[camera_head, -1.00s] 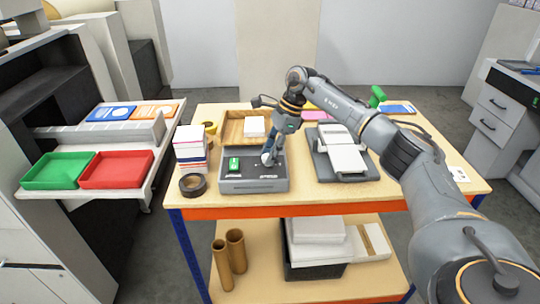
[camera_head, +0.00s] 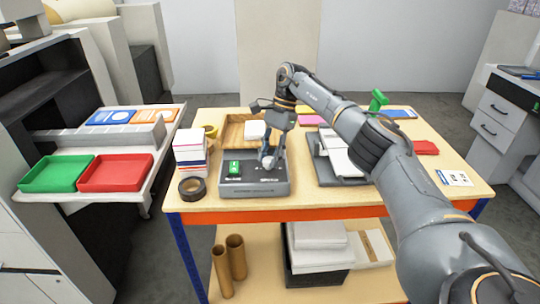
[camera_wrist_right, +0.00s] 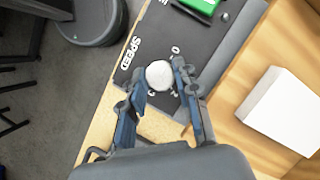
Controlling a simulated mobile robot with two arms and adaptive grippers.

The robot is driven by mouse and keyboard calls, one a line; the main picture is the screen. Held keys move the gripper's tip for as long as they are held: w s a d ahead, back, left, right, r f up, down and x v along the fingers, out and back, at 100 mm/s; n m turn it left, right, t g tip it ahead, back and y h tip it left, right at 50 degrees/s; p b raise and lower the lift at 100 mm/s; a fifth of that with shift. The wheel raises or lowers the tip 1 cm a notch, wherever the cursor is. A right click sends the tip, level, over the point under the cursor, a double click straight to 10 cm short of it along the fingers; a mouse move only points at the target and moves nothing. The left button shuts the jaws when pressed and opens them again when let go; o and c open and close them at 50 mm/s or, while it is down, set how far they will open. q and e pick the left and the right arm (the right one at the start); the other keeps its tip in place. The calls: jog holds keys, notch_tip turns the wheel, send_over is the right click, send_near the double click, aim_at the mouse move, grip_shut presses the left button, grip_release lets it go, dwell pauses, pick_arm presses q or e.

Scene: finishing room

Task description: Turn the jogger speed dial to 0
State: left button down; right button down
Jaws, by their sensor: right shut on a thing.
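The jogger (camera_head: 240,187) is a dark grey box near the table's front edge, with a green switch (camera_head: 234,168) on its left side. My right gripper (camera_head: 268,160) reaches down onto the right side of its top panel. In the right wrist view the speed dial (camera_wrist_right: 159,75) is a round pale knob beside the printed word SPEED. The right gripper (camera_wrist_right: 162,84) is shut on the dial, one finger on each side. A printed 0 shows near the upper right of the knob. Any pointer mark on the dial cannot be made out. My left gripper is not in view.
A wooden tray (camera_head: 234,132) with white paper stands behind the jogger. A stack of cards (camera_head: 190,152) and a tape roll (camera_head: 192,188) are to its left. A grey device (camera_head: 322,168) stands to its right, partly behind my arm.

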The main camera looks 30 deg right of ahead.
dwell(0.3)
jog(key=c, duration=1)
grip_release()
jog(key=shift+d+r, duration=0.15)
jog(key=shift+r, duration=0.1)
jog(key=v, duration=0.7)
jog(key=shift+f, duration=0.15)
